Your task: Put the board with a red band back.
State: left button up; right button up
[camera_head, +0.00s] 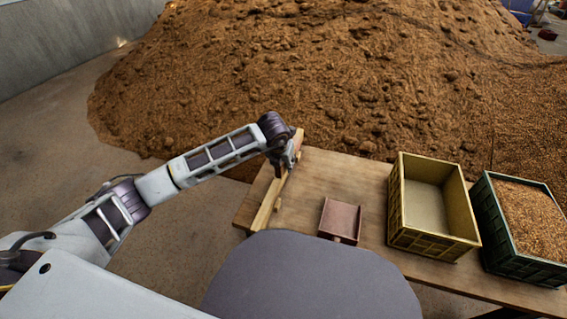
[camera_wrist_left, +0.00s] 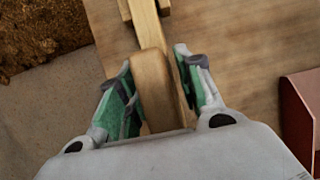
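A long wooden board (camera_head: 264,212) lies along the left end of the table, over short wooden cross pieces; it also shows in the wrist view (camera_wrist_left: 153,82). No red band is visible on the part that shows. My left gripper (camera_head: 286,162) is over the far part of the board. In the wrist view its two green-padded fingers (camera_wrist_left: 155,75) stand on either side of the wood, close against it, and appear shut on it. My right gripper is not in view.
The wooden table (camera_head: 345,174) bears a small red tray (camera_head: 341,219), a yellow crate (camera_head: 396,213) that looks empty and a green crate (camera_head: 491,232) full of grain. A large brown grain heap (camera_head: 330,70) rises behind. The tabletop between board and yellow crate is mostly clear.

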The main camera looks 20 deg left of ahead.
pick_arm(q)
jog(key=shift+o, duration=0.8)
jog(key=shift+f, duration=0.1)
jog(key=shift+s, duration=0.1)
jog(key=shift+v, duration=6)
